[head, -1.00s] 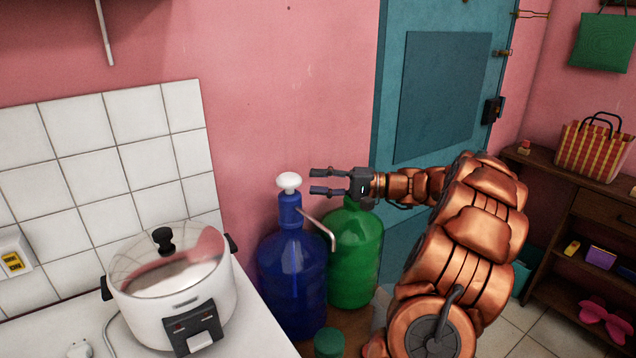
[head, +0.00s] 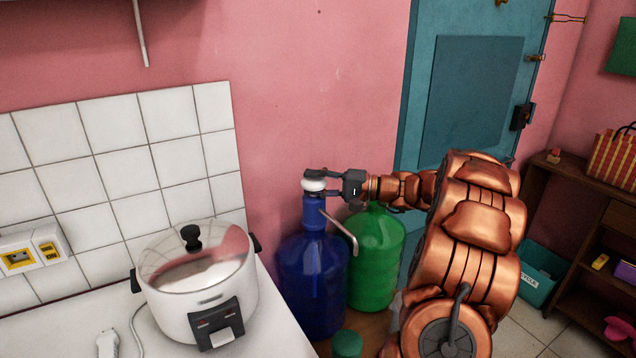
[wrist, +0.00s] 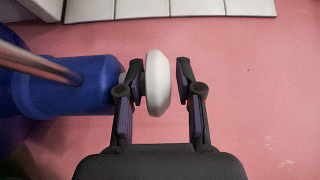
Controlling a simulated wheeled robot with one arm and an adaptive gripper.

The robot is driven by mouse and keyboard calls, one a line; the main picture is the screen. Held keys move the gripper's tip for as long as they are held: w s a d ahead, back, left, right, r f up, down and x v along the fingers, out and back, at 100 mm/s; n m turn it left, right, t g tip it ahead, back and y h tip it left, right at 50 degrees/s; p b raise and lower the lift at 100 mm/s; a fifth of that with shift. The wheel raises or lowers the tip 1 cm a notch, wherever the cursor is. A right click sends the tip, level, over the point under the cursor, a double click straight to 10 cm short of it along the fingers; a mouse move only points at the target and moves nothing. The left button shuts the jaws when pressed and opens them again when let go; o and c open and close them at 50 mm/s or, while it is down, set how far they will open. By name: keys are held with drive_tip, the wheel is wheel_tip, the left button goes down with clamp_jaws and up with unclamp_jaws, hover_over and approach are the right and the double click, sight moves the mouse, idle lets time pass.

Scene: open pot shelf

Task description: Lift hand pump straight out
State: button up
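The hand pump (head: 314,213) has a blue body, a white knob (head: 314,185) and a thin metal spout (head: 343,229). It stands upright in the neck of a blue water bottle (head: 312,285). My gripper (head: 312,182) reaches in from the right at knob height. In the wrist view, the pump body (wrist: 85,85) points in from the left. My open fingers (wrist: 159,66) straddle the knob (wrist: 157,88), one above it and one below. A gap shows between knob and upper finger. The lower finger is close beneath the knob; whether it touches is unclear.
A green bottle (head: 376,260) stands just right of the blue one, below my gripper. A green cap-like object (head: 347,344) is in front. A rice cooker (head: 195,285) sits on the white counter (head: 265,335) at left. The pink wall is close behind.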

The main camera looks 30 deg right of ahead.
clamp_jaws()
drive_tip(key=shift+c, duration=1.5)
unclamp_jaws()
clamp_jaws()
drive_tip(key=shift+r+b, duration=0.25)
drive_tip(key=shift+b, duration=0.2)
